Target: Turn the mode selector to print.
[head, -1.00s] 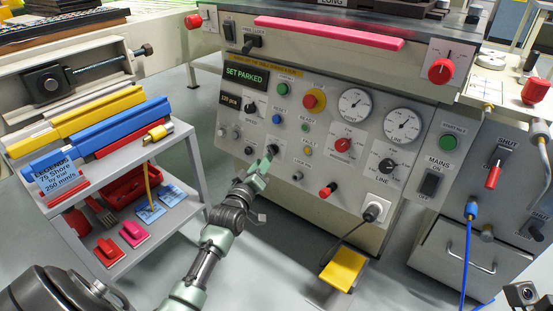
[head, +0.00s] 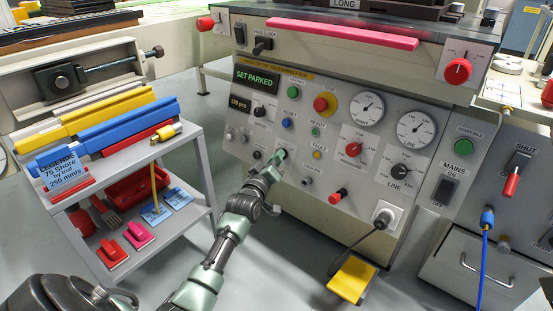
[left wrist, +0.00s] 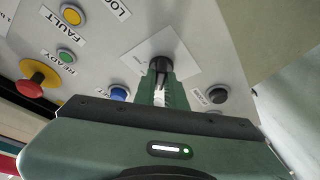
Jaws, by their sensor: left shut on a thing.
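The grey control panel (head: 330,205) fills the middle of the head view. My left gripper (head: 277,162) reaches its lower left part and is shut on a small black selector knob (left wrist: 160,64). In the left wrist view the green fingers (left wrist: 161,88) close around the knob's sides, in front of a white label plate (left wrist: 177,45). The plate's lettering is too small to read, and the gripper hides much of the knob in the head view. The panel's display (head: 257,79) reads SET PARKED. My right gripper is not in view.
A red mushroom button (head: 324,103), red knob (head: 354,149) and black LINE knob (head: 400,171) lie right of my gripper. A cart (head: 196,150) with squeegees stands left. A yellow pedal (head: 352,279) is on the floor, with a cable hanging at the panel's lower right.

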